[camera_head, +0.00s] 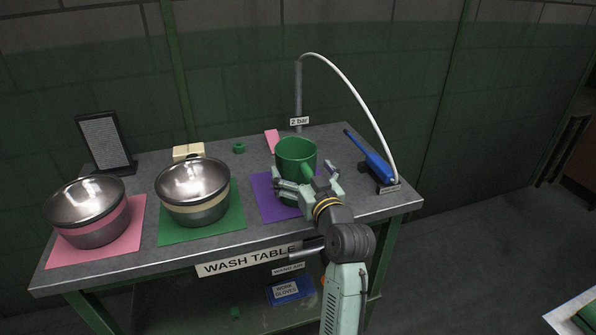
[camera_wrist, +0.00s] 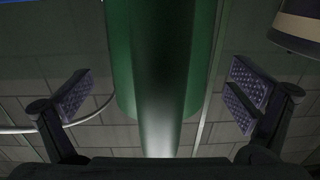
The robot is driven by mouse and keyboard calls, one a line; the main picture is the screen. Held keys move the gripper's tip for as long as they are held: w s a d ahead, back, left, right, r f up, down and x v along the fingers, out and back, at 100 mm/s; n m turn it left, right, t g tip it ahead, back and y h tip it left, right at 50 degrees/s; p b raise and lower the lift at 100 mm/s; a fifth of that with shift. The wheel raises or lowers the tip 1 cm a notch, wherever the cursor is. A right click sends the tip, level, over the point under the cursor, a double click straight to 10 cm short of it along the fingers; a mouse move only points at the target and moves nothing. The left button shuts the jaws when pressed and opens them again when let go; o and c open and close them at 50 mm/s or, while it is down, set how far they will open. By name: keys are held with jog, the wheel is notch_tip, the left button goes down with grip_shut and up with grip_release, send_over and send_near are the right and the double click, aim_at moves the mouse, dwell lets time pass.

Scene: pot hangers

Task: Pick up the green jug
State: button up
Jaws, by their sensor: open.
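The green jug (camera_head: 296,154) stands on the wash table above a purple mat (camera_head: 268,205), with its open rim upward. My gripper (camera_head: 308,190) is at the jug's near side and hides part of its lower body. In the wrist view the jug (camera_wrist: 122,60) fills the upper middle, and its handle (camera_wrist: 165,75) runs between the two fingers. My gripper (camera_wrist: 160,98) is open there, with dark gaps between each padded finger and the jug. I cannot tell whether the jug's base touches the mat.
A blue wand (camera_head: 372,158) and a white hose (camera_head: 358,90) are at the right. A grey panel (camera_head: 105,145) stands back left.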

jog(key=shift+w+a+f, duration=0.1)
jog(key=shift+w+a, duration=0.05)
jog(key=shift+w, duration=0.35)
jog(key=shift+c, duration=0.6)
jog(key=c, duration=1.2)
jog(key=shift+c, duration=0.4)
